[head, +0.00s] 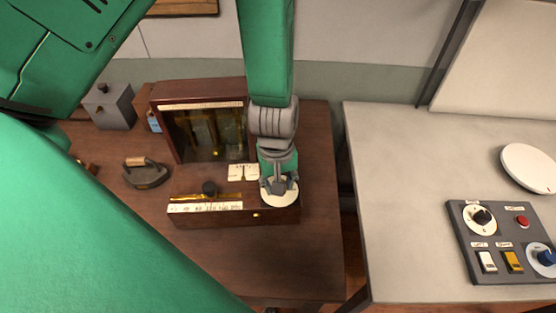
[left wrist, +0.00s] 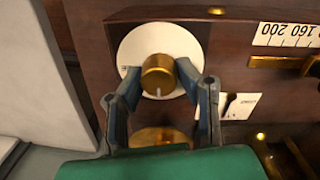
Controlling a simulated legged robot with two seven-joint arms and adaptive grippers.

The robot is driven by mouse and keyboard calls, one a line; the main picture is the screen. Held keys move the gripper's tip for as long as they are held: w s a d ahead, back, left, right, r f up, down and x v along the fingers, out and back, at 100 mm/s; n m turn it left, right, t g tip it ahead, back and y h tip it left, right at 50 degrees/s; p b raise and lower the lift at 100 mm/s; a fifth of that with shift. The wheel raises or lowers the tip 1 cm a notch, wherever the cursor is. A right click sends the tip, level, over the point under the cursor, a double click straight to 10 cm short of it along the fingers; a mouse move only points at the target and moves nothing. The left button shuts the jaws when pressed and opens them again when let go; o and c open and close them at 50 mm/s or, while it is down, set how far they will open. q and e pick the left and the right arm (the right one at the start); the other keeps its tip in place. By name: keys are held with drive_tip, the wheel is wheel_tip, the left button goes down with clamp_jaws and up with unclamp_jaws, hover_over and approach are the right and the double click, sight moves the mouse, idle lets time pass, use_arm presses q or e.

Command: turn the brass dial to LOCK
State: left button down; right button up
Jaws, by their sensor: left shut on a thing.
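The brass dial (left wrist: 159,76) is a round knob on a white disc in the left wrist view. A pale mark shows on the knob's edge, at the lower side in that view. The disc's lettering is too small to read, so I cannot tell the setting. My left gripper (left wrist: 160,80) has its two fingers against the knob's sides and is shut on it. In the head view my left gripper (head: 279,187) is over the white disc (head: 281,201) at the right end of the wooden radio-like box (head: 235,215), and hides the knob. My right gripper is not in view.
A glass-fronted wooden cabinet (head: 202,83) stands behind the box, with small white cards (head: 243,172) between. A flat iron (head: 146,172) and a grey box (head: 109,107) are to the left. A pale table (head: 405,200) with a control panel (head: 490,268) is at right.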

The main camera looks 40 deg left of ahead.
use_arm(q)
drive_tip(key=shift+d, duration=0.25)
drive_tip(key=c, duration=1.2)
unclamp_jaws()
drive_tip(key=shift+w+d, duration=0.1)
drive_tip(key=shift+d, duration=0.1)
wheel_tip(320, 180, up, 12)
drive_tip(key=shift+d, duration=0.1)
drive_tip(key=shift+a+f, duration=0.1)
drive_tip(key=shift+a, duration=0.3)
